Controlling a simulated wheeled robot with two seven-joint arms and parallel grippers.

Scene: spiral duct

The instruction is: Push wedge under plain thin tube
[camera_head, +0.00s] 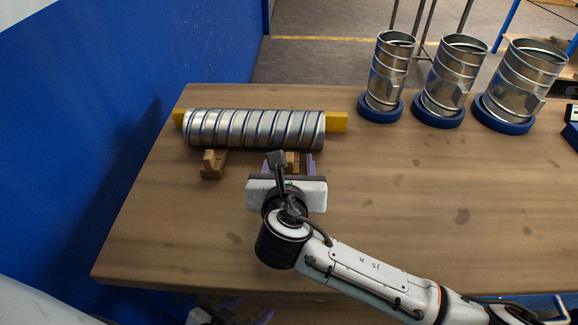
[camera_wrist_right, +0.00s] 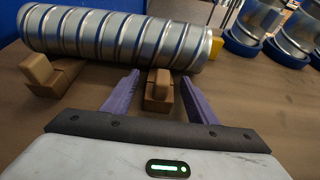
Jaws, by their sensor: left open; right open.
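A silvery tube (camera_head: 255,129) with spiral seams lies on its side at the table's back left. Two brown wooden wedges are at its near side: a left wedge (camera_head: 213,164) and a right wedge (camera_head: 292,160). My right gripper (camera_head: 289,164) is open, its purple fingers on either side of the right wedge. In the right wrist view, the right wedge (camera_wrist_right: 160,98) stands between the fingers, gaps showing beside it. Its far end meets the tube's lower edge; I cannot tell whether they touch. My left gripper (camera_head: 247,311) is open, low beside the table's front edge, partly cut off.
A yellow bar (camera_head: 337,122) lies behind the tube. Three upright silvery ducts in blue rings (camera_head: 380,109) stand at the back right. A blue wall (camera_head: 150,60) is left of the table. The table's middle and right are clear.

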